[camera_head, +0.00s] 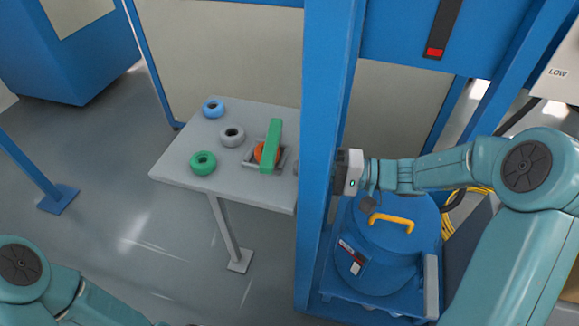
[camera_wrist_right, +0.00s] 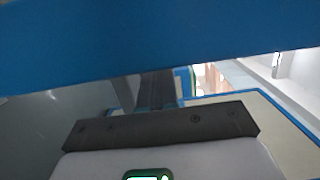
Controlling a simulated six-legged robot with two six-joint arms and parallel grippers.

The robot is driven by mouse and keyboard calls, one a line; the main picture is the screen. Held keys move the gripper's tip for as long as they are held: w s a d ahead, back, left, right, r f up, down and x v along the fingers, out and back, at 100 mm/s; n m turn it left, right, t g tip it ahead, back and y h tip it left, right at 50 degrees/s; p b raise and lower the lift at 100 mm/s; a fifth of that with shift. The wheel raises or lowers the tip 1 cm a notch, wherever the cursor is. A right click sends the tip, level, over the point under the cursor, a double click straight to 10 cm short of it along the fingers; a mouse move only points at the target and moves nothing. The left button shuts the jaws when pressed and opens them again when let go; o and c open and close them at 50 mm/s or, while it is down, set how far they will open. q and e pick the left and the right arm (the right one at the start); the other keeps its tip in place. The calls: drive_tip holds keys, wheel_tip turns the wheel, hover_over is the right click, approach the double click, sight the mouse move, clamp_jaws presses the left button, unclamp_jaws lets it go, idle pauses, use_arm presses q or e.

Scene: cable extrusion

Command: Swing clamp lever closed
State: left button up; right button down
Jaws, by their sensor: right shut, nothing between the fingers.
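No part is plainly marked as the clamp lever. A dark strip with a red end (camera_head: 441,30) is on the blue upper panel. A yellow handle (camera_head: 391,222) is on top of the blue drum (camera_head: 372,262). My right gripper (camera_head: 337,172) reaches left to the blue upright post, left of and above the yellow handle. Its fingers are shut and empty, partly lost against the post; they also show dark in the right wrist view (camera_wrist_right: 157,90), below a blue beam. My left arm shows at the bottom left, with its gripper out of view.
A grey table (camera_head: 180,168) carries blue, grey and green rings and a green bar (camera_head: 268,146) over an orange ring in a grey holder. The blue post (camera_head: 322,120) stands between table and drum. Open floor is at the left.

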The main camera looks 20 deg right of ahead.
sight(286, 179)
drive_tip(key=shift+x, duration=1.85)
drive_tip(key=shift+s, duration=0.1)
drive_tip(key=shift+a+f+b, duration=0.2)
drive_tip(key=shift+a+b, duration=0.15)
drive_tip(key=shift+b, duration=0.45)
drive_tip(key=shift+a, duration=0.25)
drive_tip(key=shift+r, duration=0.2)
drive_tip(key=shift+d, duration=0.1)
